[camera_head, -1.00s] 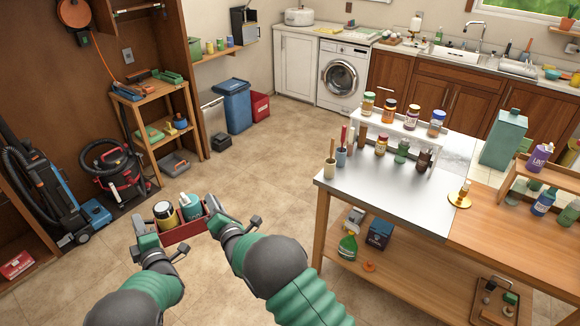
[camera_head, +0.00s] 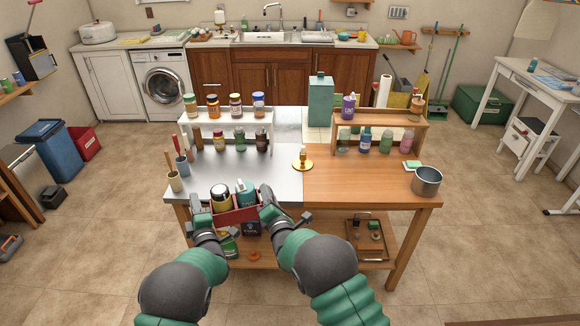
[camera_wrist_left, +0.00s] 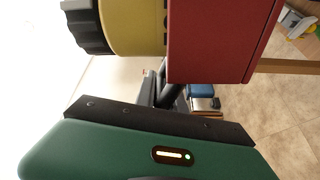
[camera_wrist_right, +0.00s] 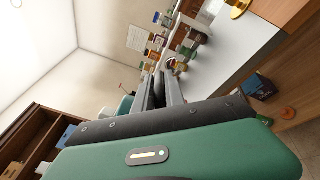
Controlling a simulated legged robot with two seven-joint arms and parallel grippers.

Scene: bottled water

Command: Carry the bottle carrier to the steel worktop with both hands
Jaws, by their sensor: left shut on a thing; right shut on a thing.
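The red bottle carrier (camera_head: 238,214) is held between my two grippers in the head view, at the front edge of the table. It holds a yellow jar with a black lid (camera_head: 221,197) and a teal bottle (camera_head: 246,193). My left gripper (camera_head: 203,218) is shut on its left end, and my right gripper (camera_head: 270,210) is shut on its right end. The left wrist view shows the carrier's red wall (camera_wrist_left: 215,40) and the yellow jar (camera_wrist_left: 135,25) close up. The steel worktop (camera_head: 275,182) is the left part of the table; whether the carrier touches it I cannot tell.
Cups with brushes (camera_head: 175,181) stand at the worktop's left edge. A white rack of jars (camera_head: 235,118) stands at its back, and a brass candlestick (camera_head: 302,160) on its right border. A steel pot (camera_head: 426,180) sits on the wooden part. The worktop's middle is clear.

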